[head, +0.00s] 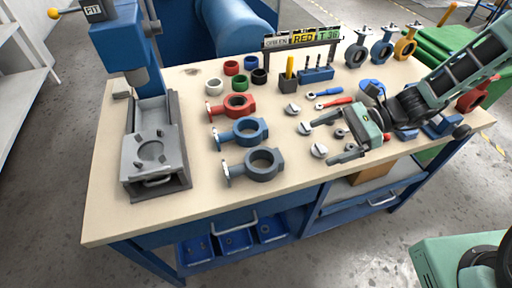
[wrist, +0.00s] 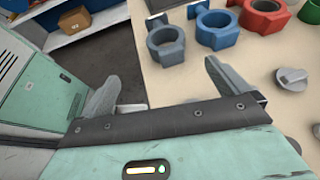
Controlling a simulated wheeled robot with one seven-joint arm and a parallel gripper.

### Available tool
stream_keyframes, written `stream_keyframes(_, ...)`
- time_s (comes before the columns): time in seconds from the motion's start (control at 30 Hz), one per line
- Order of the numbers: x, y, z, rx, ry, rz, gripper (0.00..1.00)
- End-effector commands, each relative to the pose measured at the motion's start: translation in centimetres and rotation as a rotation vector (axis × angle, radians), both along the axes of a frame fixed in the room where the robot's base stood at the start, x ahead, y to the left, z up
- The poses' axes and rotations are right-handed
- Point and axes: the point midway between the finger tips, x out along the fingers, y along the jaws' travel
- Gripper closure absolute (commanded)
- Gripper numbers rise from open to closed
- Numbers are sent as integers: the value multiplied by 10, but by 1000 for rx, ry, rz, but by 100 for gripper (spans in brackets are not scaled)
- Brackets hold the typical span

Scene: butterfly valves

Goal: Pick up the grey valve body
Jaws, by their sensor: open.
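The grey valve body (head: 266,177) lies flat on the workbench, nearest the front of a column of three valve bodies, its ring opening facing up. A tab with a pale end points left. It also shows in the wrist view (wrist: 168,57), beyond my fingers. My gripper (head: 322,142) is open and empty, to the right of the grey valve body and apart from it. In the wrist view my gripper (wrist: 160,80) shows its two fingers spread.
The blue (head: 240,137) and red (head: 233,112) valve bodies lie behind the grey one. Several small silver parts (head: 319,150) lie near my gripper. A press with a grey bed (head: 178,165) stands at left. The bench front between the press and the grey body is bare.

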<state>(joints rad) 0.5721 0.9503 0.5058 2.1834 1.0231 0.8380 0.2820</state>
Motion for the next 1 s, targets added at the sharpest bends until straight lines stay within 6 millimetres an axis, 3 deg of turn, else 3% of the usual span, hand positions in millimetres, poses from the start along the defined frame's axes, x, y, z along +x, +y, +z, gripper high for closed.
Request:
stream_keyframes(0.17,0,16,-8,10,12,-13,0)
stream_keyframes(0.6,-9,96,-41,8,10,-10,0)
stream_keyframes(1.0,-8,132,-55,7,9,-9,0)
